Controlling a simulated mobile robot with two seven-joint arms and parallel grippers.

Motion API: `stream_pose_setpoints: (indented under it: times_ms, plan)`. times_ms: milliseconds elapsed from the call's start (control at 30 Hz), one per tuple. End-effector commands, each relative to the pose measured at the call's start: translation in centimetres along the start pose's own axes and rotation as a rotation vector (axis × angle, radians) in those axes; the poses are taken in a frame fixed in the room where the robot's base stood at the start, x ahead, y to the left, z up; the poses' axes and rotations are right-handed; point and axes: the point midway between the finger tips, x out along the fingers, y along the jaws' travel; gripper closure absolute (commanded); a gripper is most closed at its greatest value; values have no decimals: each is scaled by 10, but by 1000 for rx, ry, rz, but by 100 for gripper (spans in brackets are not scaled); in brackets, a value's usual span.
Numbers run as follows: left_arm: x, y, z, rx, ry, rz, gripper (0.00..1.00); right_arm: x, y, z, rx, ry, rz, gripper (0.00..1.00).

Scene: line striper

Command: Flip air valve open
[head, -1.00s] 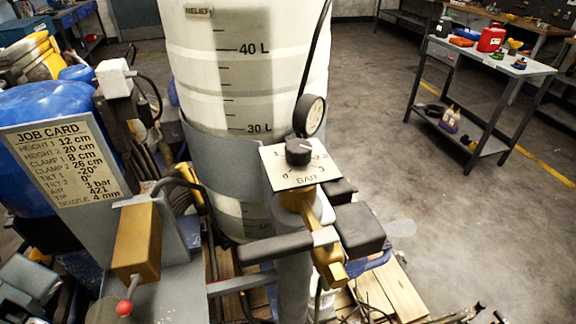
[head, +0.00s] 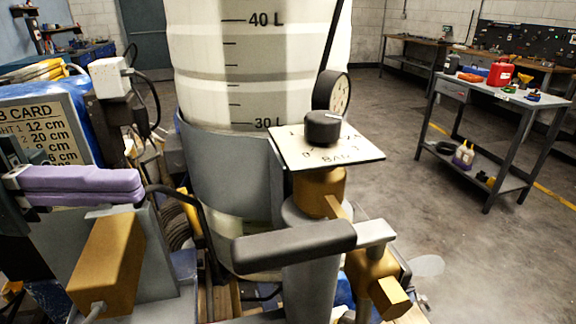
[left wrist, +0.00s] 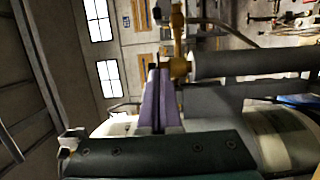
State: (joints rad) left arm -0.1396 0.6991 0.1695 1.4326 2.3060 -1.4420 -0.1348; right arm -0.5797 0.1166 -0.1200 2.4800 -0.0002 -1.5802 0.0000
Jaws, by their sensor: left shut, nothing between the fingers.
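The brass air valve (head: 368,266) sits right of centre in the head view, below the pressure dial plate. Its dark-sleeved lever (head: 295,245) lies nearly level and extends left from the valve. My left gripper (head: 138,184) has purple fingers and comes in from the left. It is shut and empty, with a clear gap between its tips and the lever's left end. The purple fingers (left wrist: 156,78) also show in the left wrist view, where a brass fitting (left wrist: 179,66) appears close beside the tips. My right gripper is not in view.
A square BAR plate (head: 350,150) with a black knob (head: 323,127) stands above the valve. A round gauge (head: 332,91) and the translucent tank (head: 265,60) are behind. A brass box (head: 108,262) stands below my left gripper. A grey cart (head: 515,100) is at right, with clear floor nearby.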

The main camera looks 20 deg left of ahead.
Motion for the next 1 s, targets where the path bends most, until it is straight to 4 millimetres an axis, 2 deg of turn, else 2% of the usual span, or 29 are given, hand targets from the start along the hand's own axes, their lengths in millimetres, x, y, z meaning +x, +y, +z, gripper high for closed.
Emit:
stream_pose_setpoints:
  times_ms: [167,533,600,700,1000]
  plan:
    - [22,5,0,0,-2,4,100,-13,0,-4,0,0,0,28]
    - [100,6,0,0,-3,3,100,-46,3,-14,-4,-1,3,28]
    - [102,7,14,-6,-2,-1,100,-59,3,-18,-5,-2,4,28]
    - [105,5,26,-3,-2,-1,100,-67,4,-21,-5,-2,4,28]
    - [108,0,40,1,-1,0,100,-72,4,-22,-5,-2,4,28]
